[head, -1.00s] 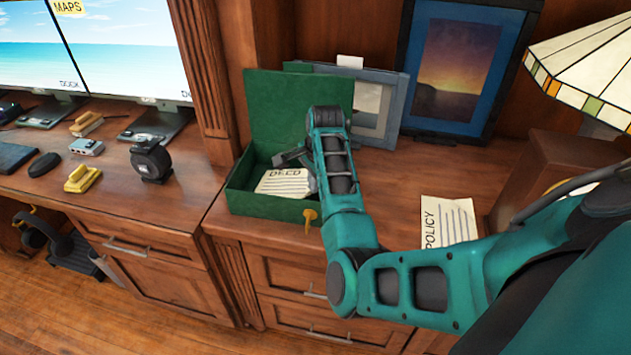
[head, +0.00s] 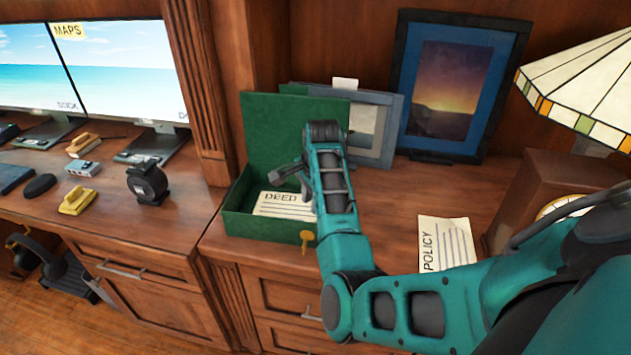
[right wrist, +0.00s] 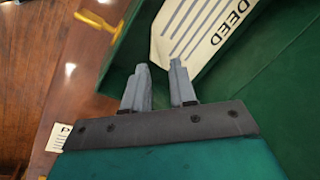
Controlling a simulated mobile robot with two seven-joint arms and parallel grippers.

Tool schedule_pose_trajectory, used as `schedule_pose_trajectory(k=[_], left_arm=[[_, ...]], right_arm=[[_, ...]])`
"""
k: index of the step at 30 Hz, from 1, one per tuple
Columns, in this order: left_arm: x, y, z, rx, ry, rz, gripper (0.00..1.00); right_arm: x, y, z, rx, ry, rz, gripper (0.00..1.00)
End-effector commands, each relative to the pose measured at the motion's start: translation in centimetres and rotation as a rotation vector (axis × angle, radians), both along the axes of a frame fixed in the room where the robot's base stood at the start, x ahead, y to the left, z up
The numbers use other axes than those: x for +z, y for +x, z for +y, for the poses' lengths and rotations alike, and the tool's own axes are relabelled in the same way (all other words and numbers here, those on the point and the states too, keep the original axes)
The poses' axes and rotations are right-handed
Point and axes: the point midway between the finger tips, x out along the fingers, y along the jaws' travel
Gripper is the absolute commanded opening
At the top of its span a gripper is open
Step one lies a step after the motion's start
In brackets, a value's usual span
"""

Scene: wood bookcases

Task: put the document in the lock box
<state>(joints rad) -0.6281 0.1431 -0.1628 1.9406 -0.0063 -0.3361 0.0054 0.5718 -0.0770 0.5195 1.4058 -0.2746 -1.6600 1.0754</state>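The lock box (head: 262,222) is green, with its lid (head: 285,130) raised at the back and a gold key (head: 306,240) at its front. A white document marked DEED (head: 285,206) lies inside it, its right end hidden by my arm. In the right wrist view the DEED sheet (right wrist: 205,30) lies beyond the fingertips, against the green interior (right wrist: 255,85). My right gripper (head: 290,173) is over the box; its fingers (right wrist: 160,75) are apart with nothing between them. My left gripper is not in view.
A POLICY sheet (head: 446,244) lies on the cabinet top right of my arm. Picture frames (head: 447,90) stand behind, and a lamp (head: 590,80) is at the right. The lower desk at left holds monitors (head: 125,70), a black tape dispenser (head: 148,183) and small items.

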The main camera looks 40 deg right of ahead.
Motion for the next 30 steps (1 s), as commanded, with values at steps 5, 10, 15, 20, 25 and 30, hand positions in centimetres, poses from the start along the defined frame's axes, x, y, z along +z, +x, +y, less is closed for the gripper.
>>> schedule_pose_trajectory(k=[5,10,15,20,25,30], left_arm=[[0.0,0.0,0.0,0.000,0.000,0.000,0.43],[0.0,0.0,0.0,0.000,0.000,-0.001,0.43],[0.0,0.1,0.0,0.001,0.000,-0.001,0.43],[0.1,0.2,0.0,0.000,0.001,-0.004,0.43],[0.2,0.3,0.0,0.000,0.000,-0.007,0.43],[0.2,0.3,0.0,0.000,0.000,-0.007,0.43]], right_arm=[[4.0,-0.8,0.2,0.000,-0.001,-0.006,0.26],[7.3,-1.5,0.3,0.000,-0.002,-0.005,0.26],[9.4,-2.0,0.4,0.000,-0.001,-0.002,0.26],[10.0,-2.2,0.4,0.000,0.000,0.000,0.26],[10.1,-2.2,0.4,0.000,0.000,0.000,0.26],[10.0,-2.2,0.4,0.000,0.000,0.000,0.26]])
